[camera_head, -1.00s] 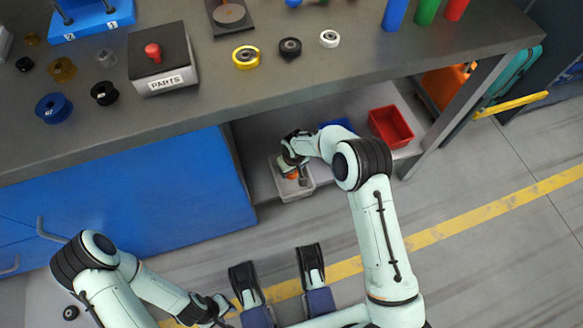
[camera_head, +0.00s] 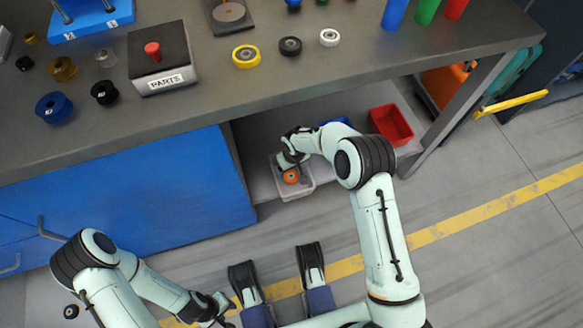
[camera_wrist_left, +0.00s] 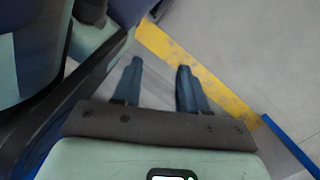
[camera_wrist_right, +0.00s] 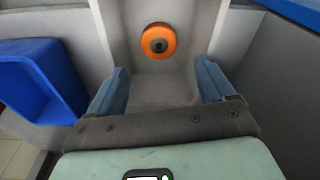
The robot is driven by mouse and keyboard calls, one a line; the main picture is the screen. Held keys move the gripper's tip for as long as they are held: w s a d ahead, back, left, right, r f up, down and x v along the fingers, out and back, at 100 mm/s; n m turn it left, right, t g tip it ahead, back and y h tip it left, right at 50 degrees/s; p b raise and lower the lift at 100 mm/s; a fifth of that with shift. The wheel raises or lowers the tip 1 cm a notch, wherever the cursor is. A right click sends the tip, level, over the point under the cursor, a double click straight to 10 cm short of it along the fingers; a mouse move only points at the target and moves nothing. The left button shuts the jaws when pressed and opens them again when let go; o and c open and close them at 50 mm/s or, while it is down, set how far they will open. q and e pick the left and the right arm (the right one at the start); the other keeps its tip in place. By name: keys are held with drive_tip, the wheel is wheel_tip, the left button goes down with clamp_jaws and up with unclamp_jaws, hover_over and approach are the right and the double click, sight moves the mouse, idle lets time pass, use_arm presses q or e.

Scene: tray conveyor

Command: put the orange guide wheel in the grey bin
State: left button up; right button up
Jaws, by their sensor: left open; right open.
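The orange guide wheel (camera_head: 291,176) lies inside the grey bin (camera_head: 300,194) on the shelf under the bench. In the right wrist view the orange guide wheel (camera_wrist_right: 158,41) rests in the grey bin (camera_wrist_right: 110,20), ahead of my fingers and apart from them. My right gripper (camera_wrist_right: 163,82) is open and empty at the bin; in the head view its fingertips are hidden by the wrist. My left gripper (camera_wrist_left: 159,75) is open and empty above the floor, away from the bench.
A blue bin (camera_wrist_right: 35,80) stands beside the grey bin, with a red bin (camera_head: 391,125) further right. The bench top (camera_head: 200,105) overhangs the shelf. A blue cabinet (camera_head: 130,190) is at the left. The bench top holds several wheels and a parts box (camera_head: 163,60).

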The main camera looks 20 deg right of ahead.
use_arm(q)
drive_tip(key=w+r+t+p, duration=0.2)
drive_tip(key=w+r, duration=0.1)
drive_tip(key=w, duration=0.3)
drive_tip(key=shift+w+d+r+p, duration=0.15)
drive_tip(key=shift+d+r+p, duration=0.2)
drive_tip(key=shift+p, duration=0.05)
use_arm(e)
wheel_tip(320, 180, up, 11)
drive_tip(key=s, duration=0.1)
drive_tip(key=shift+s+d, duration=0.15)
drive_tip(key=shift+s, duration=0.1)
